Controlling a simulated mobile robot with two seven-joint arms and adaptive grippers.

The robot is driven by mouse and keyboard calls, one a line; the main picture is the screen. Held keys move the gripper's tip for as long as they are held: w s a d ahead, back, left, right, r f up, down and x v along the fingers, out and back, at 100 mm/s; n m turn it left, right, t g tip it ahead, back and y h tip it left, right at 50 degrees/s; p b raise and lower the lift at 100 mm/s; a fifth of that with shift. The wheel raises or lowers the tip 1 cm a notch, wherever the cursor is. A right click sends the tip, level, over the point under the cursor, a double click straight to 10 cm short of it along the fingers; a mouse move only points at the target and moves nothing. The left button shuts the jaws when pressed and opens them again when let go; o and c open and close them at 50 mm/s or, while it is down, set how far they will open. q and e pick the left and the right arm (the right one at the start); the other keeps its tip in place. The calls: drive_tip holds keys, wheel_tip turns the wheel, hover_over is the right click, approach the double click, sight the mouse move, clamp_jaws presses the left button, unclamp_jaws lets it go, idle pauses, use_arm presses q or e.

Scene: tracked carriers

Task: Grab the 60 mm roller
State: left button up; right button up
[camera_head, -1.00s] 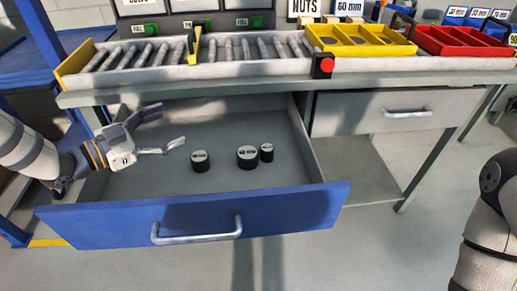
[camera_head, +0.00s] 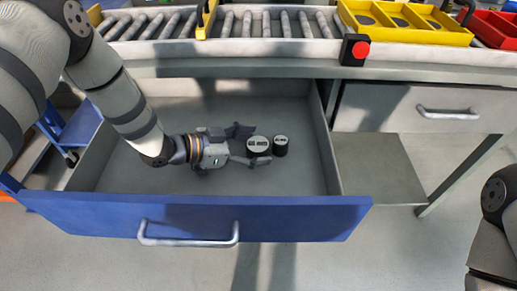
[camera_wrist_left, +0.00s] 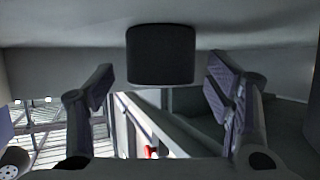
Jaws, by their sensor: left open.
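The larger black roller with a white top (camera_head: 258,146), whose label appears to read 60 mm, stands upright in the open blue-fronted drawer (camera_head: 200,222). A smaller black roller (camera_head: 281,146) stands just right of it. My left gripper (camera_head: 248,146) is low in the drawer, pointing right, with its open fingers at the larger roller's left side. In the left wrist view a dark roller (camera_wrist_left: 161,55) shows ahead, centred between the spread fingers (camera_wrist_left: 161,85), with gaps on both sides. Of my right arm only links show, not its gripper.
The drawer walls and front panel with a handle (camera_head: 188,240) surround the gripper. The bench edge (camera_head: 250,68) overhangs the drawer's back. Above are a roller conveyor (camera_head: 265,25), a yellow bin (camera_head: 405,36) and a red bin (camera_head: 497,40). The drawer floor right of the rollers is clear.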

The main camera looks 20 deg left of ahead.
use_arm(q)
drive_tip(key=shift+r, duration=0.15)
drive_tip(key=c, duration=1.5)
